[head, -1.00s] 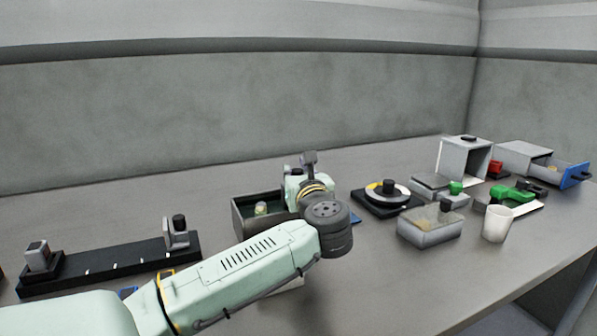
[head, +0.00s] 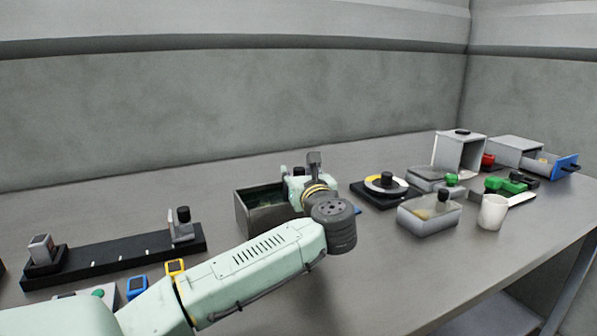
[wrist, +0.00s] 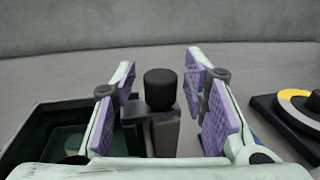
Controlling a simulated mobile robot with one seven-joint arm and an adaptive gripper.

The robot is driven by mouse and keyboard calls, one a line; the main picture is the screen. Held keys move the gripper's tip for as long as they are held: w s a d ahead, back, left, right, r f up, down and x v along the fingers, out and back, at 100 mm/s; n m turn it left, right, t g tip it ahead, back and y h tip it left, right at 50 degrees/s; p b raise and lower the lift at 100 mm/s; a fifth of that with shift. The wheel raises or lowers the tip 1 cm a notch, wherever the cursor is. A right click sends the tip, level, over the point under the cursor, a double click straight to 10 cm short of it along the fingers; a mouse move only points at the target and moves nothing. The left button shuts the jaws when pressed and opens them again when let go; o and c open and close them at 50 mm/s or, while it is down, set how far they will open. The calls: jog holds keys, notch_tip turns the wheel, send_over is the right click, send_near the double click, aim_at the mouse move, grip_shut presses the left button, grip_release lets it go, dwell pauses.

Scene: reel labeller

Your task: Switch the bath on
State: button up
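The bath (head: 243,214) is an open dark box with greenish contents, just left of my gripper in the head view. Its dark wall (wrist: 45,115) also shows at the left in the wrist view. My gripper (wrist: 163,95) is open, with purple pads apart. A black round knob (wrist: 160,88) on a grey bracket (wrist: 163,130) stands between the fingers in the picture, with gaps on both sides. Whether the knob is level with the fingertips is unclear. In the head view my wrist hides most of the gripper and the bath's right end.
A turntable with a yellow-and-white dial (head: 386,184) stands right of my gripper. A black rail (head: 120,256) lies at left, near blue (head: 137,287) and yellow (head: 175,267) frames.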

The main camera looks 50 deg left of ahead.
jog(key=shift+r, duration=0.1)
jog(key=v, duration=0.7)
jog(key=shift+d, duration=0.25)
jog(key=shift+s, duration=0.1)
dwell(0.4)
